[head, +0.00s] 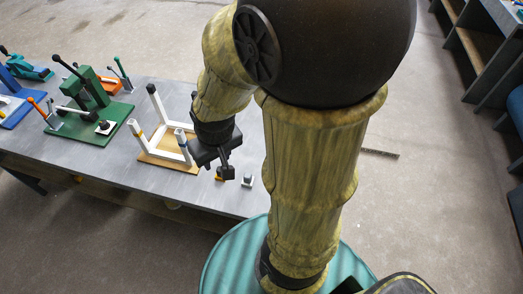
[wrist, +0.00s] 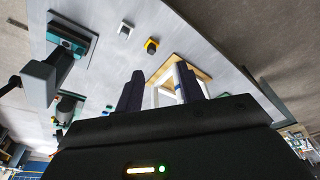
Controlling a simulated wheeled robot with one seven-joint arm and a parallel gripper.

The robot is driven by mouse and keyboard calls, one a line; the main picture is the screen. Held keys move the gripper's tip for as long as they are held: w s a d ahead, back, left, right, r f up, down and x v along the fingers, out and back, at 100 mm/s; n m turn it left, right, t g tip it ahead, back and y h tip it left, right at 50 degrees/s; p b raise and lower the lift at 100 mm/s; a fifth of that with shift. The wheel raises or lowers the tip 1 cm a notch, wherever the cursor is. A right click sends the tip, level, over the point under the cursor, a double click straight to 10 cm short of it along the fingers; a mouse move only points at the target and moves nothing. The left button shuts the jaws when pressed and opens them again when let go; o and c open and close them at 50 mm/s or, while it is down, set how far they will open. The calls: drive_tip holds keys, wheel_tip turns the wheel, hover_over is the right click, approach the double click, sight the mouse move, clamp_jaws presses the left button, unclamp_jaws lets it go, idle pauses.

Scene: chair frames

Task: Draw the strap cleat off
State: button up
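A white chair frame (head: 155,108) stands on a wooden board (head: 172,160) on the grey table, with a yellow band and a blue band on its posts. In the wrist view the white frame (wrist: 164,98) and its board (wrist: 163,70) show partly, behind my fingers. I cannot pick out the strap cleat for certain; a small yellow-and-black block (wrist: 151,46) and a small pale block (wrist: 125,30) sit on the table beside the board. My gripper (head: 227,170) hangs to the right of the frame. In the wrist view my gripper (wrist: 159,68) is open, with nothing visibly held.
A green fixture (head: 90,115) with levers stands left of the frame, and blue fixtures (head: 20,95) stand farther left. The small pale block (head: 247,181) is near the table's right end. Shelves (head: 480,45) stand across the floor at right.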

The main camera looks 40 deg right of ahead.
drive_tip(key=w+d+f+n+g+h+p, duration=0.1)
drive_tip(key=w+d+f+n+g+p, duration=0.2)
drive_tip(key=w+d+f+p, duration=0.35)
drive_tip(key=s+d+f+n+g+h+p, duration=0.2)
drive_tip(key=d+f+n+g+h+p, duration=0.1)
drive_tip(key=d+f, duration=0.8)
drive_tip(key=shift+d+f+n+g+p, duration=0.25)
drive_tip(key=shift+f+n+g+p, duration=0.55)
drive_tip(key=shift+n+p, duration=0.25)
